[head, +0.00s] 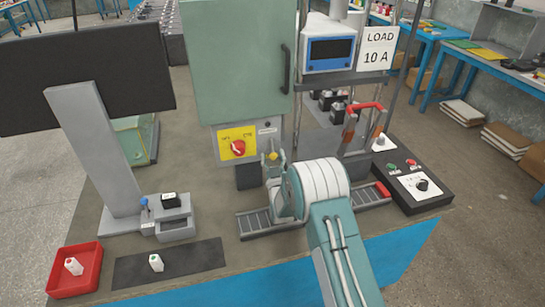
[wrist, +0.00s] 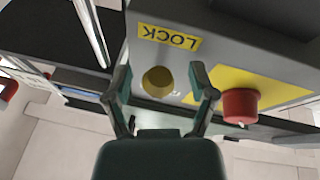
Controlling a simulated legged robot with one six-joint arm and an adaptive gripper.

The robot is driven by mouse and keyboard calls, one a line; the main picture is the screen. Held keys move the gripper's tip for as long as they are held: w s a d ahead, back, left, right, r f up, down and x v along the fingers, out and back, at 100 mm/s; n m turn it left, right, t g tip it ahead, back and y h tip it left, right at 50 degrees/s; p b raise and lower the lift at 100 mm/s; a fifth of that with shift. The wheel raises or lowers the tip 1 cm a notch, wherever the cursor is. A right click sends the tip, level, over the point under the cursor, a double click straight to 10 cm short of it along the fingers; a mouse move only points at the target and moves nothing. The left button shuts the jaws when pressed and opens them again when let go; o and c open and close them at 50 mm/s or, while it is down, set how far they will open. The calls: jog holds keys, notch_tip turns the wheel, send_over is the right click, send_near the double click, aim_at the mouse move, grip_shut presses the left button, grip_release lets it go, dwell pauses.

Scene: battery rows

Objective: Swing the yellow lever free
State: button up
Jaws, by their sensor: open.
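The yellow lever shows as a round yellow knob (wrist: 157,79) on the grey panel in the wrist view, beside the yellow LOCK label (wrist: 168,36). My gripper (wrist: 160,86) is open, with one finger on each side of the knob. I cannot tell whether either finger touches it. In the head view my gripper (head: 273,164) is at the panel's right edge, and my arm hides part of the area below.
A red rotary knob (head: 238,148) on a yellow plate is left of the lever; it shows close to my finger in the wrist view (wrist: 240,105). The green cabinet (head: 237,60) rises above. A control box (head: 412,186) stands to the right and a red tray (head: 84,254) front left.

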jog(key=v, duration=0.7)
jog(key=shift+s+f, duration=0.2)
